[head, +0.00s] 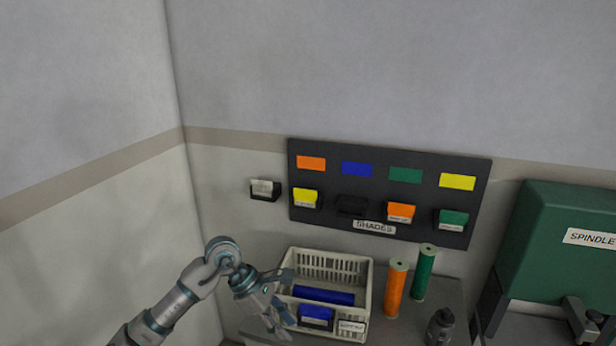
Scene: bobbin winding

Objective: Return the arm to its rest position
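My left arm comes in from the bottom left. Its gripper (284,296) is at the left side of a cream basket (369,290), with its fingers spread apart and nothing seen between them. I cannot tell whether a finger touches the basket. A blue spool (325,296) lies in the basket. My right gripper is not in view.
An orange spool (396,290) and a green spool (424,273) stand right of the basket. A dark bottle (441,327) is in front of them. A green spindle machine (560,245) is at the right. A dark shades board (380,188) hangs on the wall behind.

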